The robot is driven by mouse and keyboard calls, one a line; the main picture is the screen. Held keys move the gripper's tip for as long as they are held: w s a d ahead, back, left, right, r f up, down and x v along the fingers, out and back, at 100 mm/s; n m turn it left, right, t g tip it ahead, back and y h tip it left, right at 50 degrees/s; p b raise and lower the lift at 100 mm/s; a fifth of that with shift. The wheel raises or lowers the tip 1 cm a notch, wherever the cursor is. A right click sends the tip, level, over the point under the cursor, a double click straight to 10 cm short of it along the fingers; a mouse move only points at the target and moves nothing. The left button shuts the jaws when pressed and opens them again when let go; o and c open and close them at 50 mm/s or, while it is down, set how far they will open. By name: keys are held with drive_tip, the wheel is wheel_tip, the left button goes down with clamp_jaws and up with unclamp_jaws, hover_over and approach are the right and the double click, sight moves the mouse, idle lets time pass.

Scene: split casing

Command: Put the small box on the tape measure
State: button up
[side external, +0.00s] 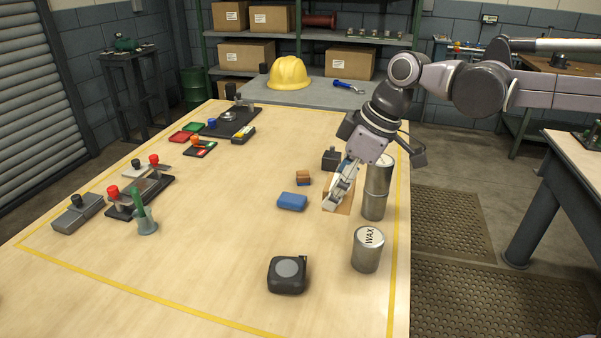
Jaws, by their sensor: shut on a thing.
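The tape measure (288,274) is dark grey with a pale round face and lies on the near part of the table, clear on top. My gripper (338,193) points down on the right side of the table, beyond the tape measure. It is shut on a flat brown thing that looks like the small box (346,207). The fingers hide part of the box. I cannot tell whether the box touches the table.
Two stacked cans (375,192) stand close right of my gripper, and a WAX can (367,250) stands nearer. A blue block (292,202), a small brown block (303,178) and a dark block (331,160) lie nearby.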

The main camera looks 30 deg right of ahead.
drive_tip(key=a+f, duration=0.2)
drive_tip(key=a, duration=0.1)
drive_tip(key=a+f, duration=0.2)
drive_tip(key=a, duration=0.2)
drive_tip(key=a+f, duration=0.2)
drive_tip(key=a, duration=0.1)
drive_tip(key=shift+s+a+f, duration=0.15)
drive_tip(key=shift+a+f, duration=0.05)
drive_tip(key=shift+a, duration=0.15)
drive_tip(key=shift+f, duration=2.05)
drive_tip(key=shift+f, duration=0.15)
drive_tip(key=o, duration=1.4)
drive_tip(key=shift+c, duration=0.2)
